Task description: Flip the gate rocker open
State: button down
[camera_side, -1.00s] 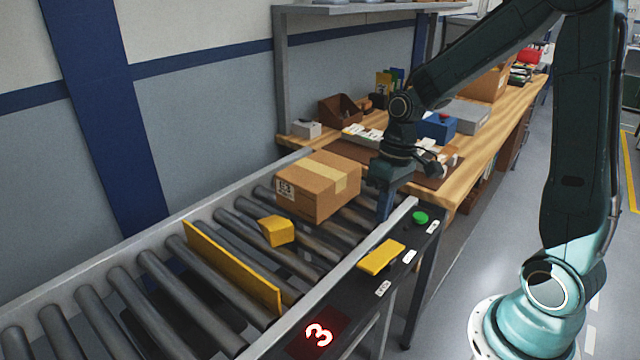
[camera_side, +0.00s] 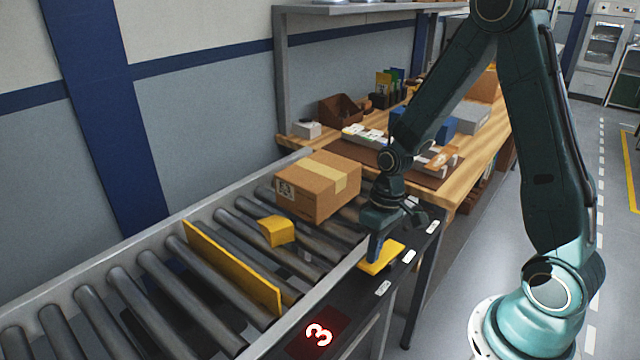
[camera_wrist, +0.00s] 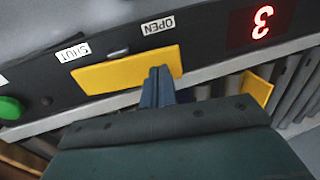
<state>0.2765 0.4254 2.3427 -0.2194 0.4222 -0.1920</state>
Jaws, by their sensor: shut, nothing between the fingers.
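The yellow gate rocker (camera_side: 391,252) sits on the dark control panel beside the conveyor. In the wrist view the rocker (camera_wrist: 112,72) lies between the labels SHUT (camera_wrist: 73,51) and OPEN (camera_wrist: 158,26). My gripper (camera_side: 372,260) is shut and empty, pointing down at the rocker's near end. In the wrist view my shut fingertips (camera_wrist: 158,73) overlap the rocker's OPEN end. Whether they touch it, I cannot tell. The fingers hide a small part of the rocker. A yellow gate plate (camera_side: 232,268) stands upright across the rollers.
A cardboard box (camera_side: 318,187) and a yellow block (camera_side: 277,231) are on the conveyor. A green button (camera_wrist: 10,107) is on the panel beyond the SHUT label. A red digit 3 (camera_side: 319,334) glows at the panel's near end. A cluttered workbench (camera_side: 470,177) stands behind.

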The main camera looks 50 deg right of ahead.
jog(key=shift+a+f, duration=0.1)
jog(key=shift+a, duration=0.05)
dwell(0.3)
jog(key=shift+a+f+h, duration=0.35)
jog(key=shift+h, duration=0.6)
jog(key=shift+a+f+h, duration=0.3)
jog(key=shift+f+h, duration=0.05)
jog(key=shift+h, duration=0.6)
jog(key=shift+a+f, duration=0.15)
jog(key=shift+f, duration=0.2)
notch_tip(320, 180, up, 14)
jog(key=a, duration=0.3)
